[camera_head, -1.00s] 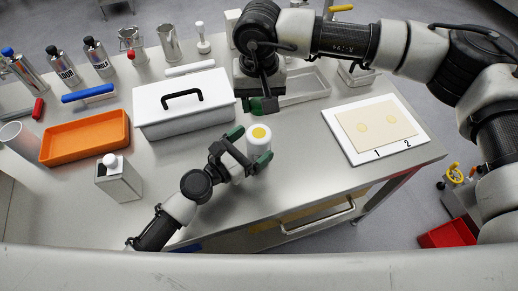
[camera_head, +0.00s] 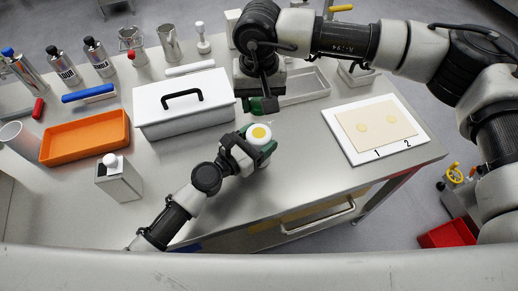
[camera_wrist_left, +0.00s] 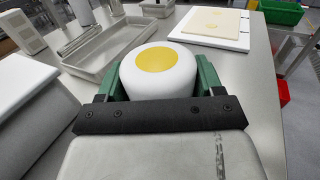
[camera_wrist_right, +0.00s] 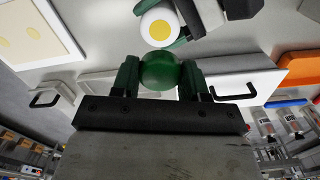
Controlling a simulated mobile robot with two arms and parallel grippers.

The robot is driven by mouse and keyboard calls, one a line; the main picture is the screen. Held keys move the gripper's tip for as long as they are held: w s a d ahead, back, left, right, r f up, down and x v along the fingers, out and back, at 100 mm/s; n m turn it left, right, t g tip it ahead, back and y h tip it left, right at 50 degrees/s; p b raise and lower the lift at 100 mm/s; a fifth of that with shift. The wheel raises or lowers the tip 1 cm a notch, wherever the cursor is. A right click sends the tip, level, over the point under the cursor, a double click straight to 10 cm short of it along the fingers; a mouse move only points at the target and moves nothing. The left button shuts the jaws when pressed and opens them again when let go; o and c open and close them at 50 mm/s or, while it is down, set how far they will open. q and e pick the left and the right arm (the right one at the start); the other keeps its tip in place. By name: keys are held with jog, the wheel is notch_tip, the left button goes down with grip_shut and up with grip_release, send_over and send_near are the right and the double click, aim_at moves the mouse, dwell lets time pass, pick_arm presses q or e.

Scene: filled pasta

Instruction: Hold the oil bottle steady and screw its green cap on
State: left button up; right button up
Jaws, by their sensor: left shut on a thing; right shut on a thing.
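The oil bottle (camera_head: 249,130) is white and squat with a round yellow top, upright near the middle of the table. My left gripper (camera_head: 258,141) is shut on it. In the left wrist view the bottle (camera_wrist_left: 158,82) sits between the two green fingers. My right gripper (camera_head: 264,106) is above and behind the bottle, pointing down. In the right wrist view it is shut on the round green cap (camera_wrist_right: 160,71). The cap is apart from the bottle (camera_wrist_right: 159,27). In the head view the cap cannot be told from the green fingertips.
A metal tray (camera_head: 308,98) is behind my right gripper. A white board with pasta sheet (camera_head: 350,150) lies right.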

pick_arm(q)
jog(key=shift+c, duration=0.9)
pick_arm(e)
send_over(259, 133)
jog(key=shift+f, duration=2.45)
jog(key=shift+f, duration=0.9)
jog(key=shift+f, duration=0.55)
